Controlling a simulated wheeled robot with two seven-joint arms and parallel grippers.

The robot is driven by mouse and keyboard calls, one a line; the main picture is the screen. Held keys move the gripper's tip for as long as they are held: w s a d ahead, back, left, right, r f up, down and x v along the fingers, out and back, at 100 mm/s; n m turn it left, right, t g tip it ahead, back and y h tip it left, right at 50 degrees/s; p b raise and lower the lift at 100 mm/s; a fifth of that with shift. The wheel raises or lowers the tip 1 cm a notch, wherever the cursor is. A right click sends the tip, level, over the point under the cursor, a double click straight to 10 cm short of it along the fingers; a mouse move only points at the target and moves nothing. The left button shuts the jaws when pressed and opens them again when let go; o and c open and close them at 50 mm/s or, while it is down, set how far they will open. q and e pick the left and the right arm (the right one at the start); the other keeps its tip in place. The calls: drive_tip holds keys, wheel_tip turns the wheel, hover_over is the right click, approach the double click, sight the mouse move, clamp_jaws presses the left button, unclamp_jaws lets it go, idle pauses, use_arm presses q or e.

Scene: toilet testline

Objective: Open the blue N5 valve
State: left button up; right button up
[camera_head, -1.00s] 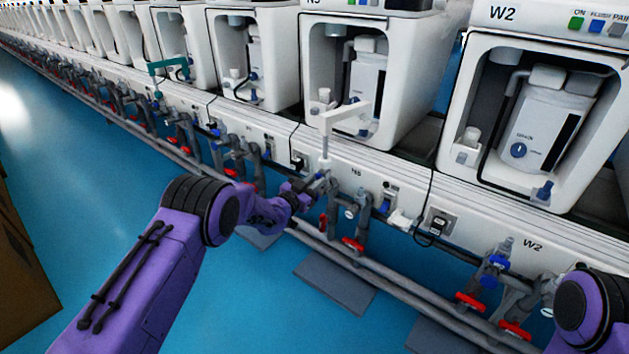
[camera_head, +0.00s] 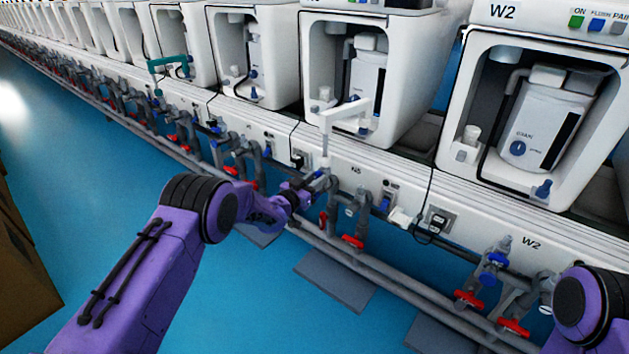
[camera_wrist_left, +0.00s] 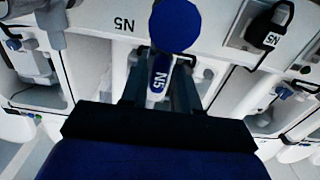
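The N5 valve's blue round part (camera_wrist_left: 175,25) shows at the top of the left wrist view. Its N5-marked blue and white part (camera_wrist_left: 158,80) lies between the two dark fingers of my left gripper (camera_wrist_left: 160,72). The fingers are close along both sides of it, but I cannot tell whether they touch it. In the head view my left gripper (camera_head: 316,182) is at the pipes below the white N5 panel (camera_head: 357,171), and the arm mostly hides the valve. My right gripper is out of view; only part of my right arm shows at the lower right.
Red valve handles (camera_head: 352,242) sit on the grey pipes right of my left gripper. A white upright post with a sideways arm (camera_head: 325,135) stands just above it. A power plug (camera_head: 437,222) and its cable hang right of N5.

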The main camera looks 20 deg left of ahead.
use_arm(q)
drive_tip(key=shift+s+a+r, duration=0.1)
drive_tip(key=shift+s, duration=0.2)
drive_tip(key=p+v, duration=0.3)
drive_tip(key=v, duration=0.7)
